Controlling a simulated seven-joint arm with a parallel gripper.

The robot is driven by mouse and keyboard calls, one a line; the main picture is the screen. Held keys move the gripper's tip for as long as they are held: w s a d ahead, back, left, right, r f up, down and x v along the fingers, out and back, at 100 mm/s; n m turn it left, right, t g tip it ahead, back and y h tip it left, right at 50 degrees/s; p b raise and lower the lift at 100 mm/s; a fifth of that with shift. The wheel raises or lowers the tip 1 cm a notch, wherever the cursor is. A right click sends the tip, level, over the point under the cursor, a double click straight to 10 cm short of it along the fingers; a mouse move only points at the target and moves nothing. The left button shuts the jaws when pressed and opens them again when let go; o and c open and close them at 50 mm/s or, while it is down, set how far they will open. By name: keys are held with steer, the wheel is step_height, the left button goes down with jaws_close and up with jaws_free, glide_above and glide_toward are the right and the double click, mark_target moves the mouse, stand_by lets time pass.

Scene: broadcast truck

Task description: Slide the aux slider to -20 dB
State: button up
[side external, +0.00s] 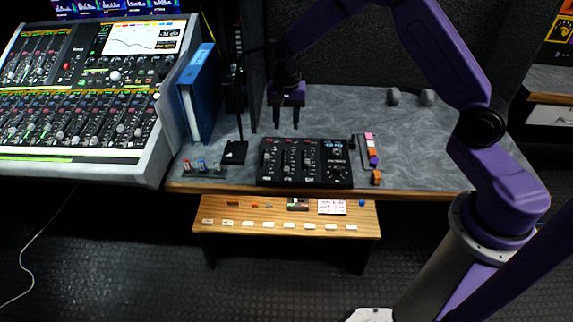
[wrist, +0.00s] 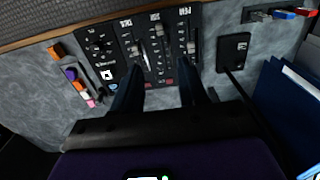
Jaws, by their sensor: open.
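The small black mixer panel (side external: 305,182) lies near the front edge of the grey desk, with three slider columns and a small blue-lit display (side external: 333,144) at its right. Its display digits are too small to read surely. In the wrist view the panel (wrist: 112,32) appears upside down. The middle slider (wrist: 160,29) lies between two other columns; its label is too small to read for certain, so I cannot confirm which is aux. My gripper (side external: 286,121) is open and empty, above and behind the panel. Its two fingers (wrist: 162,78) straddle the panel's rear edge in view, apart from the knobs.
A large mixing console (side external: 85,100) and blue binders (side external: 201,95) stand left. A black stand base (side external: 235,153) and small coloured switches (side external: 202,167) lie left of the panel. Coloured blocks (side external: 373,156) line its right. The desk behind is mostly clear.

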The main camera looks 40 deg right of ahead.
mark_target(287, 168)
step_height(287, 168, down, 17)
steer(key=shift+f, duration=0.1)
stand_by(0.5)
jaws_close()
